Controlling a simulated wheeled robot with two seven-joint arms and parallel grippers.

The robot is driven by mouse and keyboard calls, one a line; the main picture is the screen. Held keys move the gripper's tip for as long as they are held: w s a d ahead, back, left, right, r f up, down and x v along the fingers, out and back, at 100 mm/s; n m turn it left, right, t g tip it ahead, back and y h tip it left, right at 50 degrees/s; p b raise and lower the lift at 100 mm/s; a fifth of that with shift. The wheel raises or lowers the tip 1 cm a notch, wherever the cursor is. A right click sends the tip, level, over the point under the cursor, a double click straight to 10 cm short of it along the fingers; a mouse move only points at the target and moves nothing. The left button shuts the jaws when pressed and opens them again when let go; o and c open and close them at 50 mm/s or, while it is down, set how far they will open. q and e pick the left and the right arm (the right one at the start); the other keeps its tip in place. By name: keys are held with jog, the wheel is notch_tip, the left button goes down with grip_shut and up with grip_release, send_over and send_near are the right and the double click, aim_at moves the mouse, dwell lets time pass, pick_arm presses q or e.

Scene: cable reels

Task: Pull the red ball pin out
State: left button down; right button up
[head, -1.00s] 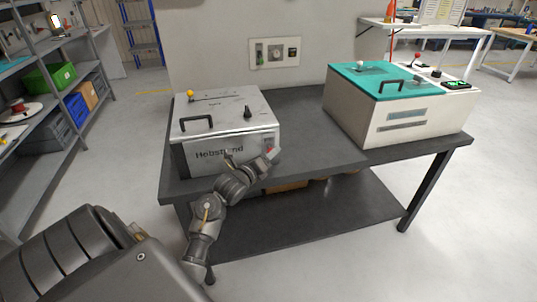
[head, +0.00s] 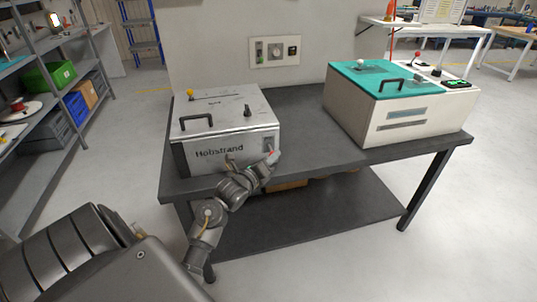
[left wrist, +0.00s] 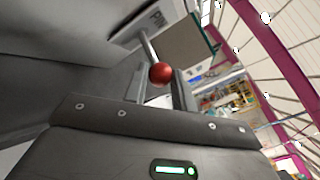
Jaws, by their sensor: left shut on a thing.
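The silver box marked Hobstrand (head: 225,127) stands on the left of the dark table. The red ball (head: 271,153) of the pin is at its front right corner, small and partly covered by my left gripper (head: 272,158). In the left wrist view the red ball (left wrist: 162,74) sits between the two fingers of the left gripper (left wrist: 160,88), which are shut on it. A thin metal shaft (left wrist: 149,46) runs from the ball toward a light plate with dark lettering. I cannot tell how deep the shaft sits. My right gripper is not in view.
The dark table (head: 310,125) has clear room between the silver box and a white box with a teal top (head: 345,100) at right. The silver box has a black handle and a yellow knob on top. A shelf (head: 50,165) stands at far left.

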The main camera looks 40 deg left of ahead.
pick_arm(q)
jog(key=shift+s+d+f, duration=0.1)
jog(key=shift+s+d, duration=0.15)
jog(key=shift+d, duration=0.2)
jog(key=c, duration=1.1)
grip_release()
jog(key=shift+d, duration=0.1)
jog(key=shift+c, duration=0.2)
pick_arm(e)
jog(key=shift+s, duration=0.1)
pick_arm(q)
jog(key=s+b, duration=0.1)
jog(key=s, duration=1)
jog(key=shift+d+b, duration=0.4)
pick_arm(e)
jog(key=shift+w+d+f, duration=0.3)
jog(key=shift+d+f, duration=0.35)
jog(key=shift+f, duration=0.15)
pick_arm(q)
jog(key=shift+w, duration=0.1)
